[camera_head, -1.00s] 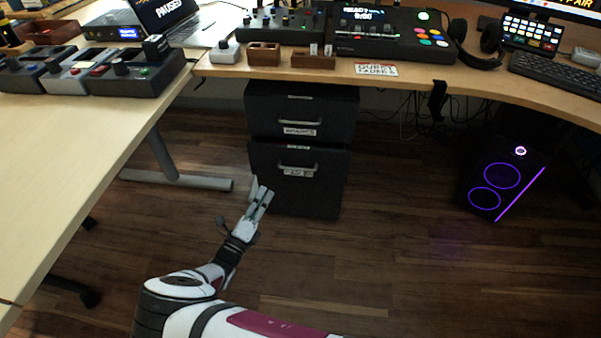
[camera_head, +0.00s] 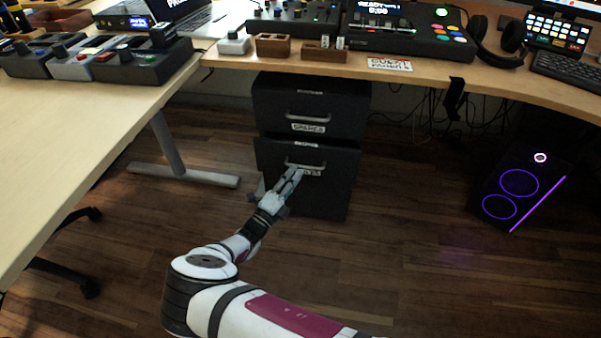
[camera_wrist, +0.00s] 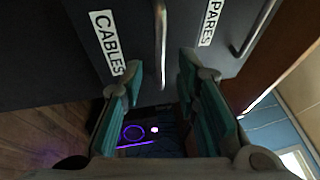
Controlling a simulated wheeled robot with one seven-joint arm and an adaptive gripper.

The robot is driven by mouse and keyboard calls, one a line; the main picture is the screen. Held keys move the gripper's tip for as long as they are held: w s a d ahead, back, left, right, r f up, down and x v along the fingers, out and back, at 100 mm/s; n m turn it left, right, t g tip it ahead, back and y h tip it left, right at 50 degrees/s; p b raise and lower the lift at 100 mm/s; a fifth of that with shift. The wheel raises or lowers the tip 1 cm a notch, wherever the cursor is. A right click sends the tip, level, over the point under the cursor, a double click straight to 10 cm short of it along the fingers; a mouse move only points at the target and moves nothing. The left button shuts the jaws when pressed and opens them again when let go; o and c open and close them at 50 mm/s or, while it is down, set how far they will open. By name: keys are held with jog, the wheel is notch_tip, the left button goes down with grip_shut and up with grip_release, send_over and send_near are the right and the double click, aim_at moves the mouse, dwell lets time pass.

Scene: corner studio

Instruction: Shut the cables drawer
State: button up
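A black two-drawer cabinet (camera_head: 262,110) stands under the desk. Its lower drawer is the cables drawer (camera_head: 335,185), with a metal bar handle (camera_head: 318,165); how far it stands out from the cabinet is hard to tell. My gripper (camera_head: 298,172) is in front of this drawer, its fingertips overlapping the handle and partly covering the label. In the wrist view the CABLES label (camera_wrist: 107,42) and the handle (camera_wrist: 160,40) lie ahead of the fingers. My gripper (camera_wrist: 165,95) is open there, its teal-padded fingers apart with nothing between them; contact with the handle cannot be told.
The upper drawer (camera_head: 340,110), labelled spares, is above. A desk leg (camera_head: 168,145) and foot stand left of the cabinet. A PC tower (camera_head: 520,190) with purple lights stands to the right. The wooden floor (camera_head: 400,260) in front is clear.

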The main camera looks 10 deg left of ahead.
jog(key=shift+b+x, duration=0.45)
jog(key=shift+x, duration=1.55)
jog(key=shift+c, duration=0.3)
grip_shut()
